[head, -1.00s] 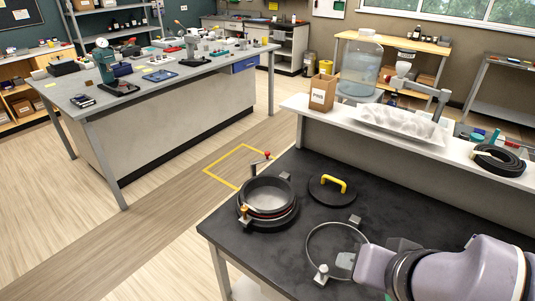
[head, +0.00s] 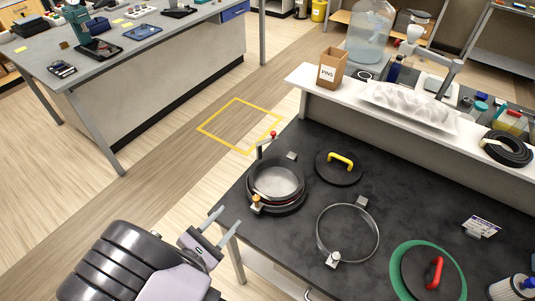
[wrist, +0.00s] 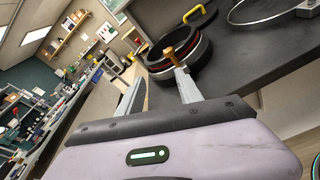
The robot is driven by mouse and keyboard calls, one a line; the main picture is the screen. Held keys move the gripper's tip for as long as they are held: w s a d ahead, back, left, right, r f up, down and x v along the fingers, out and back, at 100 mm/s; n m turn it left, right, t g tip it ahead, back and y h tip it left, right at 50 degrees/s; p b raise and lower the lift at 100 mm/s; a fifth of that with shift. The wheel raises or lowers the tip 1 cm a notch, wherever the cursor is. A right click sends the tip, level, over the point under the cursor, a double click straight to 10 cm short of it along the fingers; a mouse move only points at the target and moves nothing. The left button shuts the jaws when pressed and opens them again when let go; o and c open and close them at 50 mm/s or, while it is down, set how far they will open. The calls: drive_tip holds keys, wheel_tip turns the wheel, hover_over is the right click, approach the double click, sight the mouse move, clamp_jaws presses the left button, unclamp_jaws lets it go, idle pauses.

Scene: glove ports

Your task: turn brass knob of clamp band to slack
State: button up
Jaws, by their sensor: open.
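The brass knob (head: 257,200) sits at the near left side of a round black port (head: 275,207) on the dark bench. The clamp band around the port shows as a metallic ring with red edging; I cannot tell how tight it is. My gripper (head: 229,217) is open and empty, left of the knob beyond the bench's left edge, and apart from it. In the wrist view the knob (wrist: 169,53) stands upright beyond my fingers, close to the right fingertip in the picture, with the port behind it.
A red-tipped lever (head: 273,135) rises behind the port. A black lid with a yellow handle (head: 341,161) lies right of it. A loose metal ring (head: 378,234) with a pale knob and a green ring (head: 398,256) around a red-handled lid lie nearer. Floor left of the bench is clear.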

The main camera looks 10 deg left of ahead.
sight(258, 195)
drive_tip(key=s+d+n+t, duration=0.1)
drive_tip(key=s+n+t, duration=0.1)
drive_tip(key=s+n, duration=0.2)
drive_tip(key=shift+n+h, duration=0.4)
drive_tip(key=x, duration=1.1)
drive_tip(key=f+b+x, duration=0.1)
drive_tip(key=x, duration=0.5)
drive_tip(key=shift+d, duration=0.35)
clamp_jaws()
